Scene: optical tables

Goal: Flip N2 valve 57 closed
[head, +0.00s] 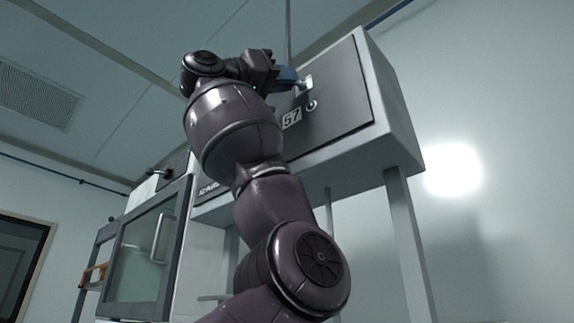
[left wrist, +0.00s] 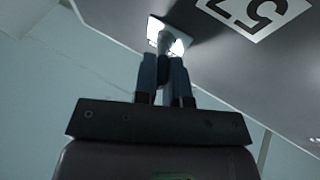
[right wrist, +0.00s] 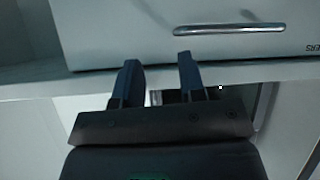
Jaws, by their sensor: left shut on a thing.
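The valve panel (head: 345,95) is the dark front of a grey box mounted high. A label reading 57 (head: 291,119) is on it and also shows upside down in the left wrist view (left wrist: 256,10). The N2 valve 57 lever (head: 303,84) stands out from a light plate on the panel. In the left wrist view the lever (left wrist: 166,42) lies between the fingertips. My left gripper (left wrist: 166,72) is shut on the lever; its fingers hide part of it. My right gripper (right wrist: 160,80) is open with nothing between its fingers, below a white drawer front.
A small round knob (head: 311,105) sits beside the lever. A glass-doored cabinet (head: 140,255) stands at the lower left. Grey posts (head: 408,245) hold up the valve box. In the right wrist view a drawer handle (right wrist: 228,29) is above the fingers.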

